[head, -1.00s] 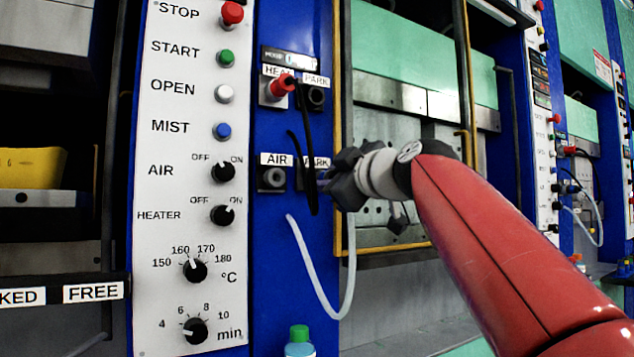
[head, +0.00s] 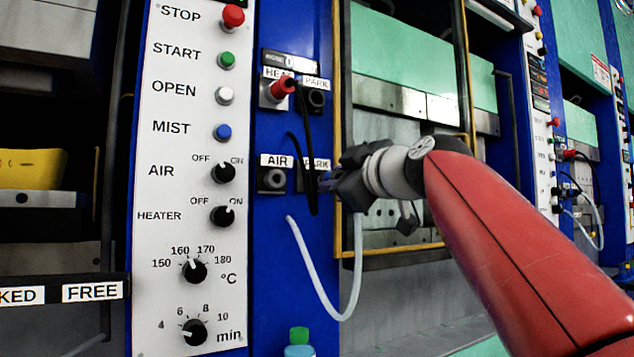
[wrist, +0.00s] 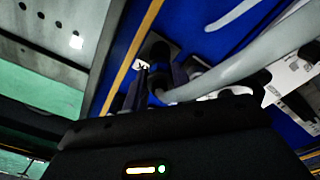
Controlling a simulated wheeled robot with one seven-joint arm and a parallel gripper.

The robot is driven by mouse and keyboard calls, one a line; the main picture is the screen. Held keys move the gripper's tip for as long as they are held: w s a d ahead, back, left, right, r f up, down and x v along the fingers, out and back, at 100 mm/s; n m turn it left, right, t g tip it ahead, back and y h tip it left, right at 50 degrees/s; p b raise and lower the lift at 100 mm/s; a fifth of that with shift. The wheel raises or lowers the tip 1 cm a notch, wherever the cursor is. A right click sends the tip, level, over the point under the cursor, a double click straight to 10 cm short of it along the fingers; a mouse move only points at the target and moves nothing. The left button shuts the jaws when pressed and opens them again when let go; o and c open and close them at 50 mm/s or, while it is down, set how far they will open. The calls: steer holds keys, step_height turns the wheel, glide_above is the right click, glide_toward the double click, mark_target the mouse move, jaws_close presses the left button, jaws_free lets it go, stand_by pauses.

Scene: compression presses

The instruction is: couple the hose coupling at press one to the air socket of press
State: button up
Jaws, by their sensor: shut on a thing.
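My gripper (head: 332,181) is shut on the hose coupling (wrist: 158,82), just right of the PARK socket (head: 304,180) beside AIR. The coupling is dark and mostly hidden by the fingers. A pale hose (head: 358,265) hangs from it in a loop, and in the wrist view the hose (wrist: 225,70) runs off to the upper right. The AIR socket (head: 272,180) is a grey block with a dark round opening, empty, left of my gripper. Whether the coupling is fully clear of the PARK socket cannot be told.
A red plug (head: 283,86) with a black cable sits in the HEAT socket above; the cable hangs in front of the lower PARK socket. A white control panel (head: 190,250) with buttons and knobs stands left. A yellow frame post (head: 337,110) is close behind my gripper. A green-capped bottle (head: 299,345) stands below.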

steer(key=shift+s+d, duration=0.1)
steer(key=shift+s, duration=0.05)
steer(key=b+v, duration=0.2)
steer(key=v, duration=0.1)
steer(key=shift+s+d+r, duration=0.1)
steer(key=shift+s+d, duration=0.1)
steer(key=shift+s, duration=0.05)
stand_by(0.5)
